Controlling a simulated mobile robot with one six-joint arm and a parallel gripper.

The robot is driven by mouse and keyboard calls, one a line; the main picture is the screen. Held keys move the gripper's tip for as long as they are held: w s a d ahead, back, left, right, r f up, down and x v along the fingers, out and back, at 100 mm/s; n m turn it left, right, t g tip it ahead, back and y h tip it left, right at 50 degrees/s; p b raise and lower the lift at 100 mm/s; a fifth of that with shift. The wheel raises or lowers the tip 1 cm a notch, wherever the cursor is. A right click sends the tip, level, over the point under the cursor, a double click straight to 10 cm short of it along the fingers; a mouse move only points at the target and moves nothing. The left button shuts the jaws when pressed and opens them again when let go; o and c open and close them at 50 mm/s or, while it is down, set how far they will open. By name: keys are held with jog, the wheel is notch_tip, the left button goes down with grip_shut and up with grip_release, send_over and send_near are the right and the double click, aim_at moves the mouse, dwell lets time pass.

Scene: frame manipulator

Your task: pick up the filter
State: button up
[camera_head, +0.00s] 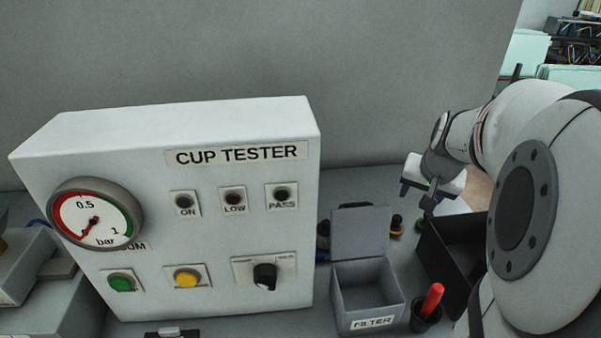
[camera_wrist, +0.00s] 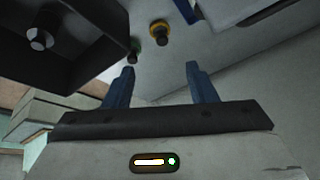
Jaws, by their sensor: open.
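A grey box (camera_head: 368,291) labelled FILTER stands at the lower middle right of the head view, its lid (camera_head: 360,232) raised; no filter can be made out inside. My gripper (camera_head: 416,196) is above and behind the box, to its right. In the wrist view my gripper (camera_wrist: 160,68) has its two blue fingers apart with nothing between them. Beyond the fingertips are a yellow-ringed black part (camera_wrist: 160,33) and a smaller dark green-topped part (camera_wrist: 134,50). The yellow one also shows in the head view (camera_head: 397,225). I cannot tell whether either is the filter.
The white cup tester (camera_head: 215,235) fills the left. A black bin (camera_head: 455,245) stands right of the box; in the wrist view the bin (camera_wrist: 85,70) holds a grey cylindrical piece (camera_wrist: 40,38). A red-handled tool (camera_head: 432,298) stands in a dark holder. A wall is behind.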

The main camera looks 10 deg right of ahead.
aim_at(325, 233)
jog(key=w+a+f+g, duration=0.1)
jog(key=w+a+f, duration=0.1)
jog(key=w+a, duration=0.1)
jog(key=w+a+f+g+y+b, duration=0.1)
jog(key=w+a+f, duration=0.2)
jog(key=w+a+f+g, duration=0.1)
jog(key=w+a+f, duration=0.2)
jog(key=shift+f+n+g+y, duration=0.1)
jog(key=shift+n+g+y, duration=0.2)
jog(key=shift+n+y, duration=0.1)
jog(key=a+f, duration=0.1)
jog(key=a, duration=0.1)
jog(key=w+a+f+g, duration=0.1)
jog(key=a, duration=0.2)
jog(key=w+a+f+g+b, duration=0.1)
jog(key=a+f, duration=0.1)
jog(key=a, duration=0.1)
jog(key=shift+n, duration=0.4)
jog(key=shift+a+f, duration=0.15)
jog(key=shift+f, duration=0.2)
jog(key=f, duration=0.4)
jog(key=s+f+p, duration=0.1)
jog(key=f, duration=0.2)
jog(key=shift+s+a, duration=0.1)
jog(key=shift+a, duration=0.2)
jog(key=c, duration=0.8)
